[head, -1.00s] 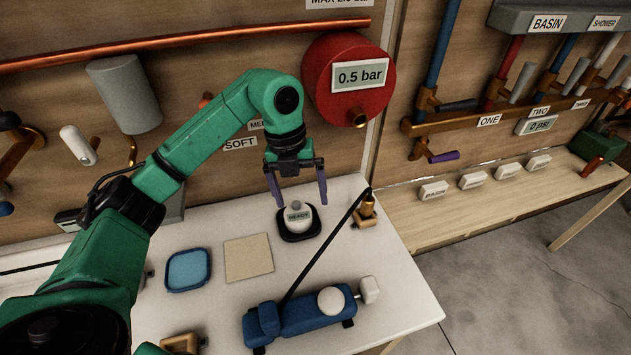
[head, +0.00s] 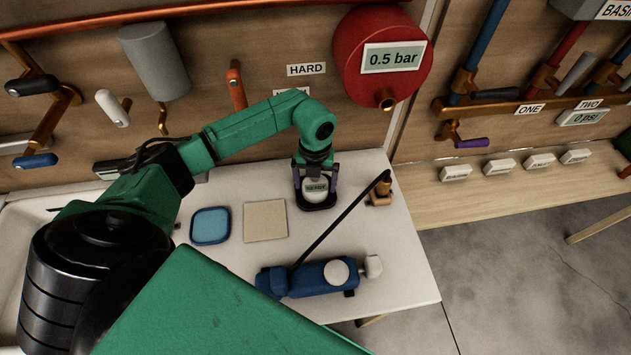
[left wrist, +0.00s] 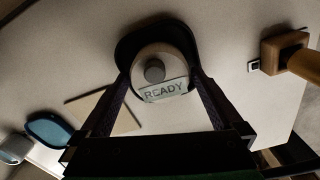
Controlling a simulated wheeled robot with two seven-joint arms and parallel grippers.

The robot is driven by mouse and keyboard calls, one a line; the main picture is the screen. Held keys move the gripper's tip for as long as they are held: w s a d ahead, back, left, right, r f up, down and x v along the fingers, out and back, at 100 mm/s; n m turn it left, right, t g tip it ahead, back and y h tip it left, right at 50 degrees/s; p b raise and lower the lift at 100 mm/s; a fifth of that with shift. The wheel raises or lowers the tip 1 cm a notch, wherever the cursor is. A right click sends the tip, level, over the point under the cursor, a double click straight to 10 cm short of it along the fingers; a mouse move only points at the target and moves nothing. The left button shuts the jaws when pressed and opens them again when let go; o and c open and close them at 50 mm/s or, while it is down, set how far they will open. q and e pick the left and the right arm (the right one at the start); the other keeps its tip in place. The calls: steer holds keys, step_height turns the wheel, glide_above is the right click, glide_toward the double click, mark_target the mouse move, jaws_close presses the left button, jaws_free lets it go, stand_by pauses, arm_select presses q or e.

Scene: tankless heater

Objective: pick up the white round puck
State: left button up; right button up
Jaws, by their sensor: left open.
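The white round puck (head: 316,186) with a READY label sits in a black tray (head: 318,206) on the white table. In the left wrist view the puck (left wrist: 163,66) has a grey knob on top and lies ahead, between the finger lines. My left gripper (head: 317,183) points down at the puck, with one purple finger on each side of it. The jaws are open. Whether either finger touches the puck cannot be told. My right gripper is not in view.
A blue dish (head: 211,226) and a beige square (head: 265,221) lie left of the tray. A blue pump-like device (head: 310,280) with a long black lever (head: 340,222) stands in front. A red tank (head: 383,55) hangs behind.

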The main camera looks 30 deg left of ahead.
arm_select(q)
steer(key=shift+f, duration=0.35)
steer(key=c, duration=1.2)
